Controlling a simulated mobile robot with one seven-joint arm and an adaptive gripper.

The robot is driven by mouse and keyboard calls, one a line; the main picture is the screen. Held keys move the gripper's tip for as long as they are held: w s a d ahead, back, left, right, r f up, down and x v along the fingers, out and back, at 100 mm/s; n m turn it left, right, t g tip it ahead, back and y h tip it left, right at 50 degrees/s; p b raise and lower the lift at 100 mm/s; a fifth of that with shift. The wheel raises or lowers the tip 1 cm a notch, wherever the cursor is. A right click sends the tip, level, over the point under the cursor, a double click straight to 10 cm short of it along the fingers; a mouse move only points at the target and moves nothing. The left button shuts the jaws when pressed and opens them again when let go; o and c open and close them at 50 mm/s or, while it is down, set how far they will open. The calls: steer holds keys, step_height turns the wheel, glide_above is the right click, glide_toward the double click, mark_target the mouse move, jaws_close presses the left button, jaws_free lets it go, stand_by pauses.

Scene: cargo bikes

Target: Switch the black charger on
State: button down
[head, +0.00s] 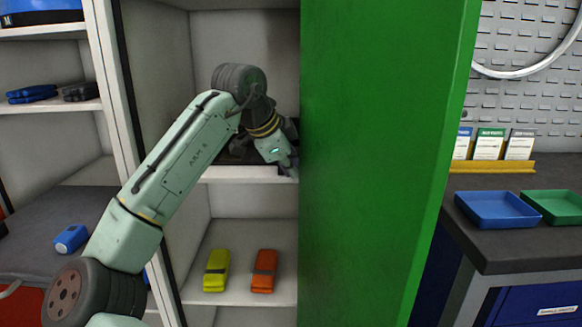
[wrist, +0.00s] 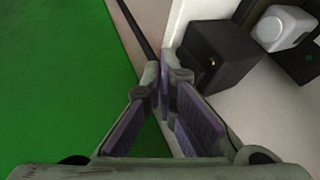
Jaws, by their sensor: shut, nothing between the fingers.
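A black box, which looks like the black charger (wrist: 222,48), stands on the pale shelf in the wrist view, with a tiny amber spot on its near face. My gripper (wrist: 160,82) is shut and empty, its fingertips just left of the box near the shelf's front edge; I cannot tell whether they touch it. In the head view my gripper (head: 288,166) reaches into the cabinet at the middle shelf, close to the green door. Dark shapes behind my arm there are mostly hidden.
The open green door (head: 385,150) stands right beside my gripper. A white device (wrist: 284,28) sits beyond the black box. Yellow (head: 217,270) and orange (head: 264,271) bundles lie on the shelf below. A workbench with a blue tray (head: 497,209) is at right.

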steer(key=shift+w+f+t+b, duration=0.2)
steer(key=shift+w+t+b, duration=0.1)
steer(key=shift+t+b, duration=0.4)
steer(key=shift+r+p, duration=0.75)
steer(key=shift+p, duration=0.25)
